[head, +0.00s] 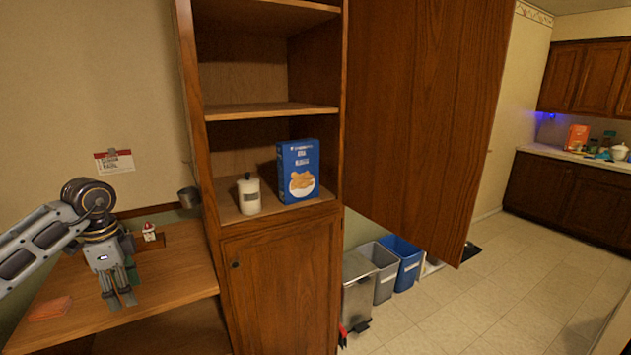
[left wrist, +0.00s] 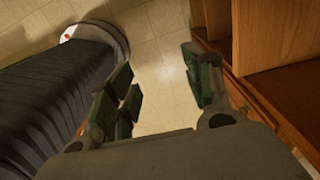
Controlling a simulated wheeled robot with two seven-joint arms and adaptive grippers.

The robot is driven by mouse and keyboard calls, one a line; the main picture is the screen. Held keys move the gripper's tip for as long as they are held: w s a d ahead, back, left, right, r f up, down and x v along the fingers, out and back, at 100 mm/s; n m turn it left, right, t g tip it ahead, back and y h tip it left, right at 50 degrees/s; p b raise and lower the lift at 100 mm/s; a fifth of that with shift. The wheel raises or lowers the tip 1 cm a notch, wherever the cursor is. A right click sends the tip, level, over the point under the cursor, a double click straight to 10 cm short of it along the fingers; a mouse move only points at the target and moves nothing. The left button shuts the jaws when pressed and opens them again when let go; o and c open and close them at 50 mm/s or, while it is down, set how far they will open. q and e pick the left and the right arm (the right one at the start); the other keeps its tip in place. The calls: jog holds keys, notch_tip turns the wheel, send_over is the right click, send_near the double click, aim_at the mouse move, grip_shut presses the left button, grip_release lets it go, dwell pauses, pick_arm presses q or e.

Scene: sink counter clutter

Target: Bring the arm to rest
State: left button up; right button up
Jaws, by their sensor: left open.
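My left arm comes in from the left in the head view. Its gripper (head: 121,299) points down in front of or over the wooden desk top at the lower left. In the left wrist view the gripper (left wrist: 165,90) is open, with its green-edged fingers apart. Nothing is between the fingers; tiled floor shows behind the gap. My right gripper is not seen in either view.
A wooden cabinet (head: 280,235) stands right of the arm, with a white jar (head: 249,195) and a blue box (head: 299,171) on a shelf. Its tall door (head: 430,110) is open. Bins (head: 384,272) stand on the floor beyond. A reddish flat item (head: 50,309) lies on the desk (head: 175,262).

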pick_arm(q)
jog(key=w+d+f+m+t+h, duration=0.2)
jog(key=w+d+f+h, duration=0.45)
jog(key=d+f, duration=0.25)
jog(key=w+d+f+m+t+h, duration=0.1)
jog(key=w+d+f+t+h, duration=0.1)
jog(key=w+d+f+h, duration=0.45)
notch_tip(320, 180, down, 26)
jog(key=s+a+n+t+y, duration=0.25)
jog(key=n+t+y, duration=0.25)
jog(key=n+t, duration=0.35)
jog(key=s+a+f+n+g+y, duration=0.2)
jog(key=s+f+y, duration=0.2)
jog(key=s+f, duration=0.8)
jog(key=s+a+f+n+g+y, duration=0.1)
jog(key=s+f+n+g+y, duration=0.15)
jog(key=s+f, duration=1.05)
jog(key=s+d+f+g, duration=0.2)
jog(key=s+f, duration=0.2)
jog(key=s, duration=0.6)
jog(key=s+d+f+g+y, duration=0.1)
jog(key=s+f, duration=0.4)
jog(key=s, duration=0.5)
jog(key=s+d+f+g+y, duration=0.1)
jog(key=s+d+f+g, duration=0.2)
jog(key=s, duration=0.7)
jog(key=shift+d+f+g, duration=0.2)
jog(key=shift+f+g, duration=0.3)
jog(key=shift+f, duration=0.15)
